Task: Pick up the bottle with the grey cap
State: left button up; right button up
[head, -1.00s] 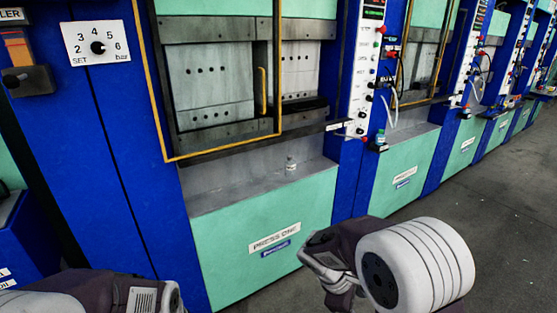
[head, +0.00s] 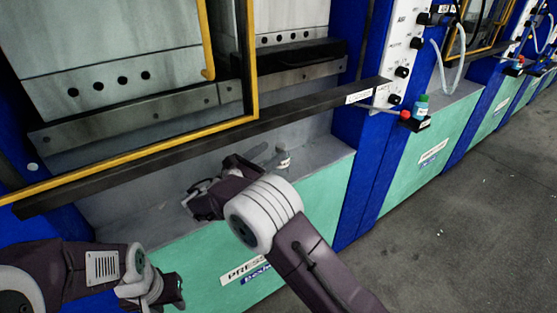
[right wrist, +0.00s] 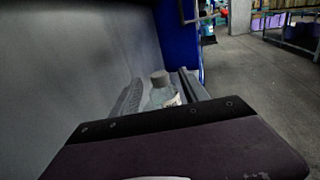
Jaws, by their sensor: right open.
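The bottle with the grey cap (head: 282,161) is small and clear and stands upright on the grey ledge (head: 318,150) of press one. My right gripper (head: 267,157) is open at the bottle, low over the ledge. In the right wrist view the bottle (right wrist: 161,95) shows between the two grey fingers, its grey cap uppermost and its lower part hidden by the gripper body. I cannot tell whether either finger touches it. My left gripper (head: 172,290) is at the lower left, away from the bottle, and its jaw opening is not clear.
The black rail (head: 215,140) and yellow-edged guard (head: 130,155) of the press run just above the ledge. A teal bottle (head: 421,107) stands on a small bracket farther right, near a red knob (head: 405,115). The grey floor (head: 480,190) at the right is clear.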

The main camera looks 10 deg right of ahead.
aim_at(277, 149)
jog(key=x, duration=0.3)
jog(key=shift+w+d+f, duration=0.1)
jog(key=shift+w+f, duration=0.2)
jog(key=shift+f, duration=0.05)
jog(key=b+x, duration=0.1)
jog(key=x, duration=0.4)
jog(key=shift+f+b, duration=0.15)
jog(key=shift+b, duration=0.25)
jog(key=shift+s, duration=0.1)
jog(key=shift+c, duration=0.9)
grip_shut()
